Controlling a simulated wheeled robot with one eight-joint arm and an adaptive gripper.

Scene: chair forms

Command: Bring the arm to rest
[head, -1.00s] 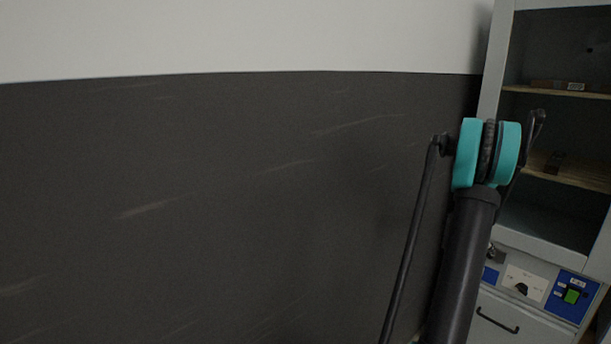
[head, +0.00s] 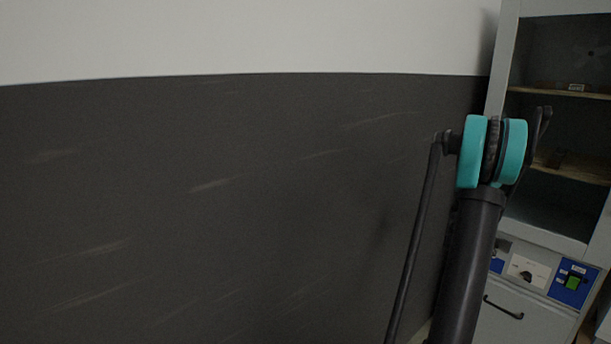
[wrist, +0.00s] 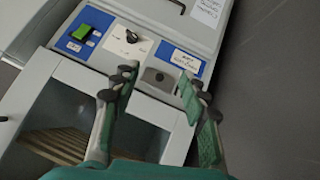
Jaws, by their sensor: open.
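My gripper (wrist: 158,88) shows in the wrist view with its two green, dark-tipped fingers apart and nothing between them. Beyond the fingers is the front of a grey cabinet (wrist: 65,80), with blue-and-white control panels. I cannot tell how far the fingertips are from it. In the head view my arm rises at the right, a dark link topped by a teal joint, in front of the wall and the cabinet's left side. The gripper cannot be made out there.
The cabinet (head: 506,60) stands at the right in the head view, with wooden shelves (head: 572,170), a green switch (head: 573,283) and a drawer handle (head: 503,308). A wall, white above and dark below (head: 220,220), fills the left and middle. No loose object shows there.

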